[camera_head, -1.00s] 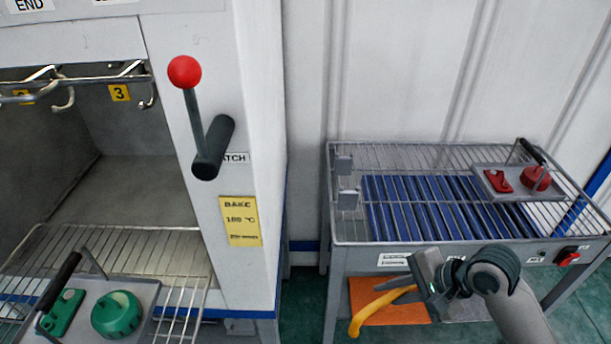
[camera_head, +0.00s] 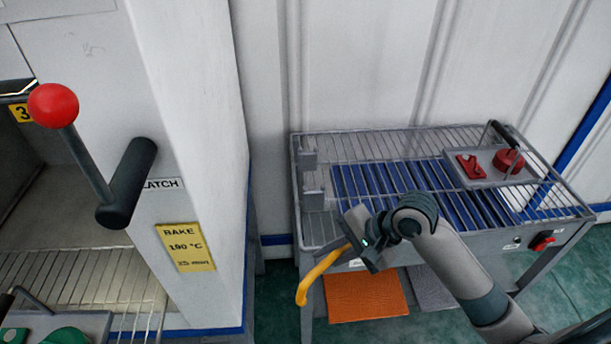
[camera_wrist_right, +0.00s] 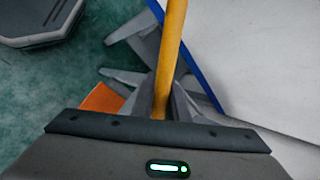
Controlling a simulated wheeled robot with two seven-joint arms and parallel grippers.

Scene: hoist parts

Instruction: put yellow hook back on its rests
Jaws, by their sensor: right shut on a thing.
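The yellow hook (camera_head: 318,274) is in my right gripper (camera_head: 350,240), its curved end hanging down and to the left of the jaws. In the right wrist view the yellow shaft (camera_wrist_right: 170,52) runs up between the grey fingers of my right gripper (camera_wrist_right: 158,95), which are shut on it. Two small grey upright brackets, which look like the rests, stand at the left end of the wire-topped cart: a far one (camera_head: 308,160) and a near one (camera_head: 313,200). The hook is below and in front of the near bracket, apart from both. My left gripper is not in view.
The wire-topped cart (camera_head: 400,142) has blue slats and a tray with red parts (camera_head: 490,178) at its right. The white oven cabinet with a red-knobbed lever (camera_head: 54,105) stands left, with a floor gap between.

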